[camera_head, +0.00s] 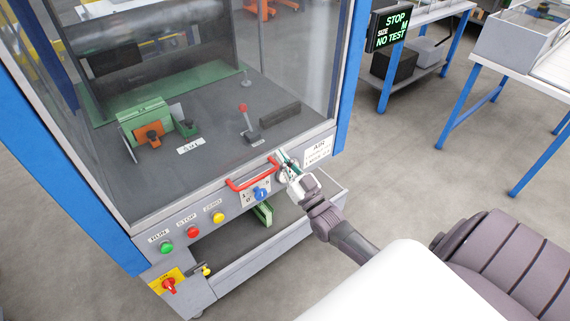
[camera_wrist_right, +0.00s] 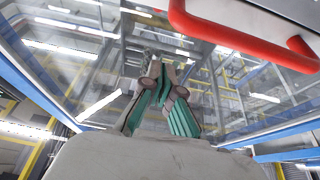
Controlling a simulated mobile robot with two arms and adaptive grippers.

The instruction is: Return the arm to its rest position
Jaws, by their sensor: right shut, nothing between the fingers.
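My right gripper (camera_head: 286,163) is shut and empty in the head view. It is close to the right end of a red handle (camera_head: 253,173) on the front of a blue-framed machine. In the right wrist view the fingers of my right gripper (camera_wrist_right: 165,68) are together with nothing between them. The red handle (camera_wrist_right: 235,40) crosses the upper right of that view, apart from the fingers. My left gripper is in neither view.
Below the handle is a panel with a blue switch (camera_head: 261,193), and green (camera_head: 166,247), red (camera_head: 193,232) and yellow (camera_head: 217,217) buttons. A red knob (camera_head: 169,285) is lower left. A display (camera_head: 388,27) reads STOP. A blue-legged table (camera_head: 525,70) stands right, with clear floor before it.

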